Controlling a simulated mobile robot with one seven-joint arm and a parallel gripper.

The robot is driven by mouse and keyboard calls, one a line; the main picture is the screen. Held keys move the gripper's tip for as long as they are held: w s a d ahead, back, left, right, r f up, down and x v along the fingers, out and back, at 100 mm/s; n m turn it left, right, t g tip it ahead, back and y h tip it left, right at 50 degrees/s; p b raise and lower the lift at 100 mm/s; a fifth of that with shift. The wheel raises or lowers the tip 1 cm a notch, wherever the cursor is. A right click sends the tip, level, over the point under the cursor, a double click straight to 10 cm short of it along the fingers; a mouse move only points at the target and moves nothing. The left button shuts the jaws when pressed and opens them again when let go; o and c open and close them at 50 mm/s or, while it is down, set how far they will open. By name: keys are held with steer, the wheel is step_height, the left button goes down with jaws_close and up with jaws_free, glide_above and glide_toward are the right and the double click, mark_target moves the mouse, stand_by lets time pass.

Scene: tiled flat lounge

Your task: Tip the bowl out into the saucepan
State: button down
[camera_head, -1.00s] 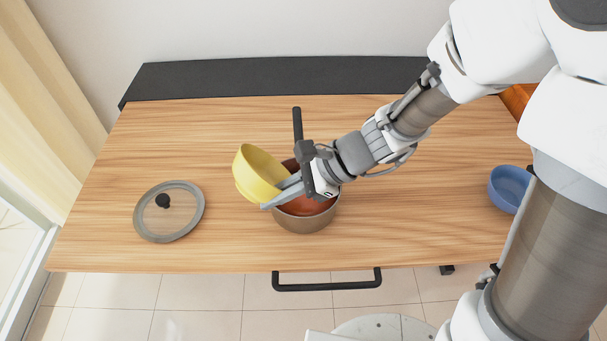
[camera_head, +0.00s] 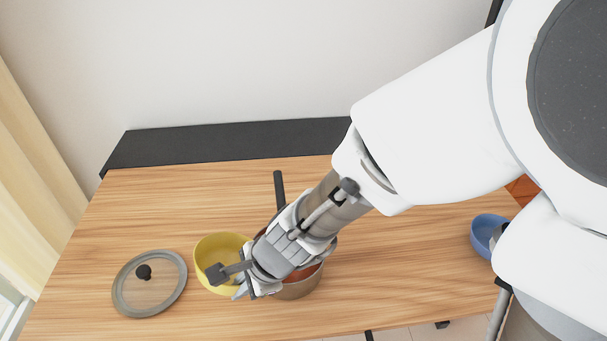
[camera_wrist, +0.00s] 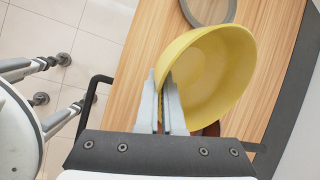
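The yellow bowl (camera_head: 220,250) is at the left of the saucepan in the head view, opening facing up and tilted somewhat. In the wrist view the yellow bowl (camera_wrist: 212,75) shows a bare inside, with no contents seen. My gripper (camera_head: 240,288) is shut on the bowl's rim; the wrist view shows the rim between the two fingers of my gripper (camera_wrist: 162,88). The brown saucepan (camera_head: 298,288) stands on the table, its reddish inside mostly hidden under my wrist. Its dark handle (camera_head: 279,186) points to the back. A small part of the saucepan (camera_wrist: 211,129) shows behind the bowl.
A glass lid (camera_head: 149,284) with a grey rim and black knob lies left of the bowl. A blue bowl (camera_head: 484,232) stands at the table's right end, partly behind my arm. The wooden table (camera_head: 400,260) is clear between saucepan and blue bowl.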

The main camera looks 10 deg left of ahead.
steer(key=shift+s+a+f+n+t+h+p, duration=0.2)
steer(key=shift+s+a+f+t+h+p, duration=0.55)
steer(key=shift+p, duration=0.7)
steer(key=shift+s+a+f+n+t+h+p, duration=0.2)
steer(key=shift+s+a+f+t+h+p, duration=0.55)
steer(key=shift+p, duration=0.7)
steer(key=shift+w+d, duration=0.15)
